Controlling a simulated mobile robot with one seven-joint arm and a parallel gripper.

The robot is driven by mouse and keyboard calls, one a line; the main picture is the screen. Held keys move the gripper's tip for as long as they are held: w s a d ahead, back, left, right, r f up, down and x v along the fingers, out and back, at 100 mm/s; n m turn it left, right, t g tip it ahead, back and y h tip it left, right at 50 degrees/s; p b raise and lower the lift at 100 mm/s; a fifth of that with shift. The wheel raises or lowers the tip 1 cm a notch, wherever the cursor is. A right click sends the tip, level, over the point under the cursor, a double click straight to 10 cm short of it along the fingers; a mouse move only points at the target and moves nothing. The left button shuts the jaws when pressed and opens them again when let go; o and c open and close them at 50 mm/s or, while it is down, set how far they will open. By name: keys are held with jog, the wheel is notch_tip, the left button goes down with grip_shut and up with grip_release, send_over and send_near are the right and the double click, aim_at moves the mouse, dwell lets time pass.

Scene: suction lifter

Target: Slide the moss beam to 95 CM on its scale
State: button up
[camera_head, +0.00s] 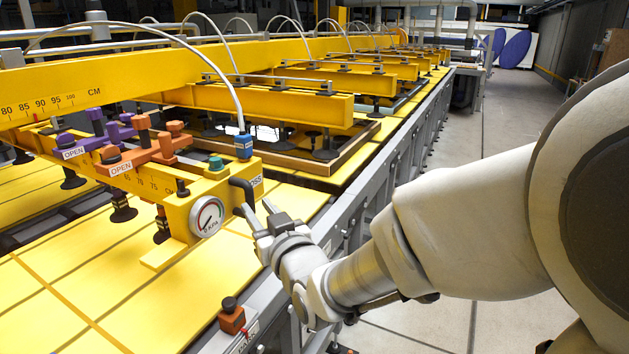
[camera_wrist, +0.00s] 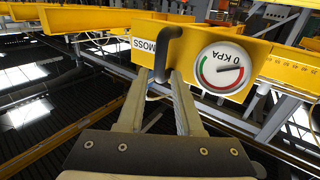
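The moss beam (camera_head: 215,187) is a yellow beam with a MOSS label on its end, a round gauge (camera_head: 207,216) reading about 0 KPA and a black bent handle (camera_head: 241,190). In the wrist view, the beam's end (camera_wrist: 195,45) and handle (camera_wrist: 156,66) are close ahead. A scale on its side shows numbers up to about 75 CM; its pointer is hard to make out. My gripper (camera_head: 257,207) is open at the handle. In the wrist view, the fingertips (camera_wrist: 159,74) are apart with the handle's free end between them, with no clear contact.
Orange (camera_head: 140,152) and purple (camera_head: 95,135) levers marked OPEN stand on the beams. The big yellow beam (camera_head: 60,95) carries a scale of 80 to 100 CM. An orange-and-black button (camera_head: 231,317) sits on the front rail. The floor (camera_head: 480,200) at right is clear.

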aim_at(250, 199)
jog(key=shift+p+x, duration=0.5)
jog(key=shift+x, duration=2.35)
grip_shut()
